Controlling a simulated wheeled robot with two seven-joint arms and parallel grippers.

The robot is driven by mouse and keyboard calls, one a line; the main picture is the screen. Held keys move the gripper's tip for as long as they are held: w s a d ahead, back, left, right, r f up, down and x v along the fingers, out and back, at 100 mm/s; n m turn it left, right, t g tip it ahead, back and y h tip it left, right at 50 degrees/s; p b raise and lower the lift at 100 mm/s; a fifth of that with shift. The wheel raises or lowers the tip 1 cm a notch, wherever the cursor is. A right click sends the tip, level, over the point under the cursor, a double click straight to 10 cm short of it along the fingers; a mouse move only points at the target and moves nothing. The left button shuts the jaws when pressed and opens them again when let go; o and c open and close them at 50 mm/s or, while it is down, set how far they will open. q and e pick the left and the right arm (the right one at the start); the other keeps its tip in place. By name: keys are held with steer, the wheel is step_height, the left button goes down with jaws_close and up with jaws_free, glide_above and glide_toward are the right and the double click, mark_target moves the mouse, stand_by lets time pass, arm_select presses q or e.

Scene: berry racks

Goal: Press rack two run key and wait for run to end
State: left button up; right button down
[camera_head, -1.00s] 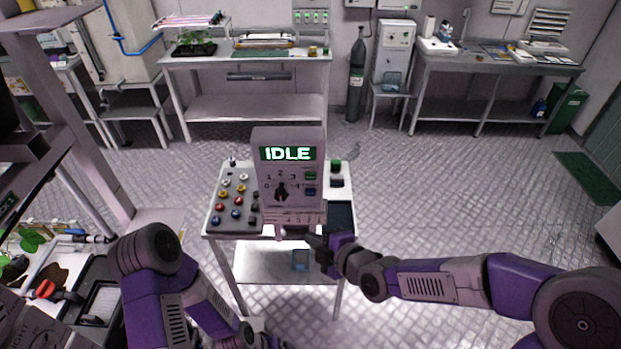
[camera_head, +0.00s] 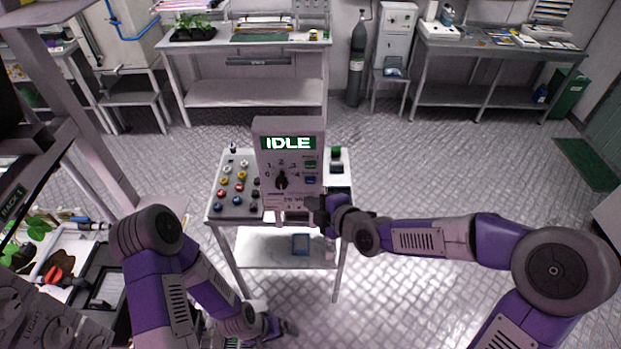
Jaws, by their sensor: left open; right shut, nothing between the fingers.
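The control box (camera_head: 290,128) stands upright on a small table. Its green display (camera_head: 288,143) reads IDLE. Below the display is a black selector dial (camera_head: 281,180) with numbers around it; its exact setting is too small to be sure of. A green key (camera_head: 310,164) and a blue key (camera_head: 310,180) sit to the right of the dial. My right gripper (camera_head: 300,213) is shut and empty, in front of the box's lower edge and below the keys; I cannot tell whether it touches the box. My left gripper (camera_head: 280,328) is low at the bottom, open, away from the box.
A panel of coloured knobs (camera_head: 234,195) lies left of the box. The small table (camera_head: 222,231) has a lower shelf with a blue container (camera_head: 300,244). A dark rack labelled RACK 1 (camera_head: 12,204) stands at left. Open floor (camera_head: 450,180) lies to the right.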

mark_target(301, 183)
steer(key=shift+w+b, duration=0.35)
steer(key=shift+w, duration=1.35)
stand_by(0.7)
steer(key=shift+w+b, duration=0.4)
steer(key=shift+w, duration=0.05)
steer(key=shift+w, duration=0.45)
stand_by(0.8)
steer(key=shift+s, duration=0.1)
steer(key=shift+s+b, duration=0.7)
steer(key=shift+s, duration=0.1)
